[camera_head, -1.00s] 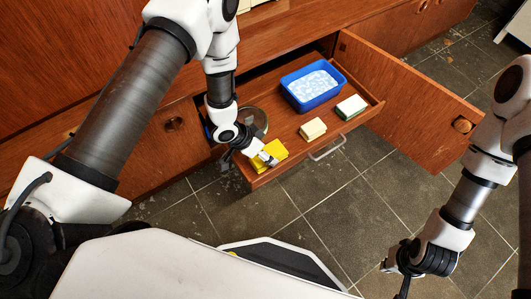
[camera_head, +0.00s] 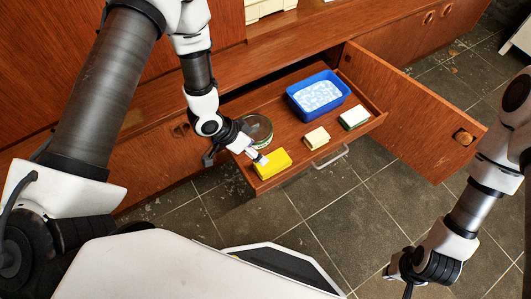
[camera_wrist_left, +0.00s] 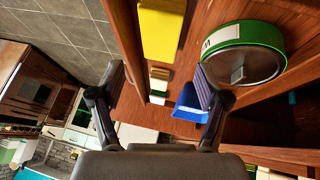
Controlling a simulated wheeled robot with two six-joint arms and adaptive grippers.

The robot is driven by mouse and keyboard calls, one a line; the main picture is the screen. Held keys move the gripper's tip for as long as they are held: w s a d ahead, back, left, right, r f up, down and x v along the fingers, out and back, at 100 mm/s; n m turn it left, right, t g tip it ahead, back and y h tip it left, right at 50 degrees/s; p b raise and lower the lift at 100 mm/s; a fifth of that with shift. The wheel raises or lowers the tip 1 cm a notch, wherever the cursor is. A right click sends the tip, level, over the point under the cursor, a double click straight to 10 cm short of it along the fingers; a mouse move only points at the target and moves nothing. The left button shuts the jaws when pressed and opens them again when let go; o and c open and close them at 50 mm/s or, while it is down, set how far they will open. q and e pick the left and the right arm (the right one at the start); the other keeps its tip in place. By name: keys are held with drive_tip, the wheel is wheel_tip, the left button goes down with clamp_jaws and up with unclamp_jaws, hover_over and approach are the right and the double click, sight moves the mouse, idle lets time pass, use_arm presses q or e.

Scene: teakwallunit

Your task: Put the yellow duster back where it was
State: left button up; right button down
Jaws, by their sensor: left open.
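The yellow duster (camera_head: 272,164) lies in the front left corner of the pulled-out drawer (camera_head: 285,122). It also shows at the top of the left wrist view (camera_wrist_left: 162,28). My left gripper (camera_head: 256,157) is open and empty, just left of and behind the duster in the head view. In the left wrist view its two fingers (camera_wrist_left: 158,85) stand wide apart, with the duster beyond them and clear of both. My right gripper (camera_head: 402,277) hangs low at the right over the floor, away from the drawer; its jaws are not clear.
The drawer also holds a round green-rimmed tin (camera_head: 257,129), a blue tub (camera_head: 319,93) of foamy water, a cream sponge (camera_head: 316,137) and a green-and-white sponge (camera_head: 353,118). An open cabinet door (camera_head: 412,116) juts out at the right. The tiled floor in front is clear.

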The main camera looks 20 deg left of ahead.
use_arm(q)
drive_tip(key=s+a+f+n+g+y, duration=0.2)
drive_tip(key=s+a+n+y, duration=0.15)
drive_tip(key=s, duration=0.55)
drive_tip(key=s+a+f+n+g+y, duration=0.1)
drive_tip(key=s+a+f+n+y, duration=0.2)
drive_tip(key=s, duration=0.7)
wheel_tip(320, 180, up, 23)
drive_tip(key=n+h+p, duration=0.1)
drive_tip(key=p, duration=2.1)
drive_tip(key=shift+w+a+f, duration=0.15)
drive_tip(key=shift+w+a, duration=0.05)
drive_tip(key=shift+w, duration=0.1)
